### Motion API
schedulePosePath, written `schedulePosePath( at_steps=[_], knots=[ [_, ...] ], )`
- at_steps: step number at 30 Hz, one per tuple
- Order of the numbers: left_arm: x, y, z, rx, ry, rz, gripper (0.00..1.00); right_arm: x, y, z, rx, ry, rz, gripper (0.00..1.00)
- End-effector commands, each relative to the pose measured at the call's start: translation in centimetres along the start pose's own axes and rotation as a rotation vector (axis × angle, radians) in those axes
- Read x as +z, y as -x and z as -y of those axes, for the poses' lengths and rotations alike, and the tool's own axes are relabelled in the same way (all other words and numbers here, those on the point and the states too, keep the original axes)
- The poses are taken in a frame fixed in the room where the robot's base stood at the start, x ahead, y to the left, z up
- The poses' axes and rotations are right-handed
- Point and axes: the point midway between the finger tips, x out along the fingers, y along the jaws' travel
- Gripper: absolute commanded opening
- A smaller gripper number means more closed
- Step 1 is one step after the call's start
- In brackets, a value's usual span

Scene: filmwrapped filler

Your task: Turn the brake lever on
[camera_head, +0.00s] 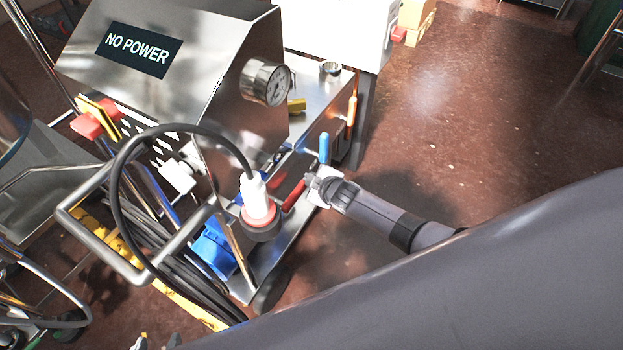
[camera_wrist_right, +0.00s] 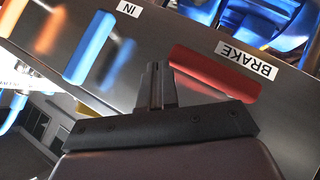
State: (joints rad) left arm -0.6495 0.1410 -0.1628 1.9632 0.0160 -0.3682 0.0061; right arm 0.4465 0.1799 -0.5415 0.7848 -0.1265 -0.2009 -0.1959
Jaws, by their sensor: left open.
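The brake lever is a red handle (camera_head: 293,194) on the side of the metal cart. In the right wrist view the red lever (camera_wrist_right: 213,73) lies beside a white BRAKE label (camera_wrist_right: 247,60) that reads upside down. My right gripper (camera_head: 317,180) is at the cart's side, just right of the lever. In the wrist view its black fingers (camera_wrist_right: 155,68) are together with nothing between them, beside the lever's left end. I cannot tell whether they touch it. My left gripper (camera_head: 157,343) shows only its fingertips at the bottom edge, apart, away from the lever.
A blue lever (camera_head: 324,148) and an orange lever (camera_head: 351,110) sit farther along the same side. A black cable (camera_head: 122,205) loops over the cart's handle rail (camera_head: 95,240). A pressure gauge (camera_head: 266,83) juts out above. The red-brown floor (camera_head: 455,125) right of the cart is clear.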

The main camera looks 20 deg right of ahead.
Motion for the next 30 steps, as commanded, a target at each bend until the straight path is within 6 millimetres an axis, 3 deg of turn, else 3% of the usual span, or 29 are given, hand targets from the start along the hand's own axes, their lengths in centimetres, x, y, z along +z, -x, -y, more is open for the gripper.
schedulePosePath(
  at_steps=[14, 24, 30],
  knots=[
    [-0.7, 0.5, 0.0, 0.001, -0.002, -0.001, 0.57, -0.3, 0.5, -0.5, 0.000, 0.000, 0.004, 0.00],
    [-3.4, 2.8, 0.2, -0.005, -0.008, 0.001, 0.57, -2.5, 2.9, -3.1, 0.003, -0.002, 0.003, 0.00],
    [-4.5, 3.5, 0.2, -0.007, -0.008, 0.000, 0.57, -1.9, 5.5, -4.1, 0.003, 0.000, 0.003, 0.00]
  ],
)
